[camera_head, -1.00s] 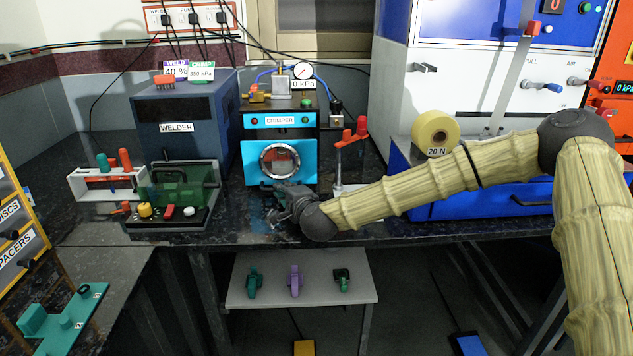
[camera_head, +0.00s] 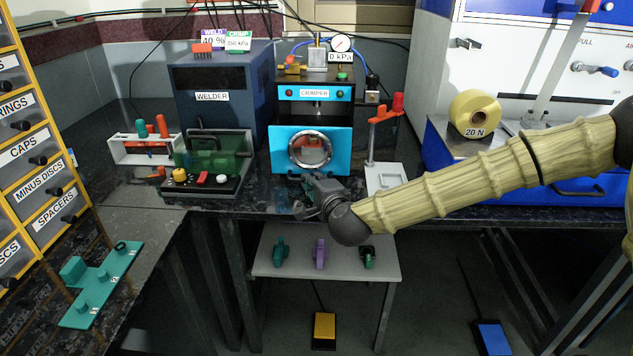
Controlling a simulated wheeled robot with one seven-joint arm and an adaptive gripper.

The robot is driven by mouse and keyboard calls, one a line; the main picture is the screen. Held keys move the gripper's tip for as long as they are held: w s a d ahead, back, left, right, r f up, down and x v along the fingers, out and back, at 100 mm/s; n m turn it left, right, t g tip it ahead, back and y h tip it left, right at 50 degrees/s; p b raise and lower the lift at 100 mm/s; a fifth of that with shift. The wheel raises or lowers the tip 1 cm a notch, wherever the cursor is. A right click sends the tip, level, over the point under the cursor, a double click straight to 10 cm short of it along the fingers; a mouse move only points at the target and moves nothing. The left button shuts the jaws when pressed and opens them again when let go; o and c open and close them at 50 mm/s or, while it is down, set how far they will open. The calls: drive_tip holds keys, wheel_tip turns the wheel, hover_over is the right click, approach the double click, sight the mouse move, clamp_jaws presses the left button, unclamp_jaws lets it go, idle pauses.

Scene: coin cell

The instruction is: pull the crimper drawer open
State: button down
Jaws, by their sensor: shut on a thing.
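The crimper (camera_head: 313,93) stands on the dark bench, with a cyan front panel. Its lower cyan drawer front (camera_head: 281,150), with a round metal-rimmed window, stands forward of the body, so the drawer is partly open. My gripper (camera_head: 309,199) is low in front of the drawer, at the bench's front edge. It is shut on the drawer handle below the window. The handle itself is hidden by the gripper, and the fingers are small and dark.
The welder (camera_head: 212,98) and its green-shielded fixture (camera_head: 215,155) stand left of the crimper. A red-handled stand (camera_head: 371,140) is close on the right. A low shelf (camera_head: 335,262) with several small tools lies below the gripper. Floor shows in front.

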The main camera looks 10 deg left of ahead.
drive_tip(key=c, duration=1.8)
unclamp_jaws()
drive_tip(key=v, duration=1.2)
drive_tip(key=shift+d, duration=0.1)
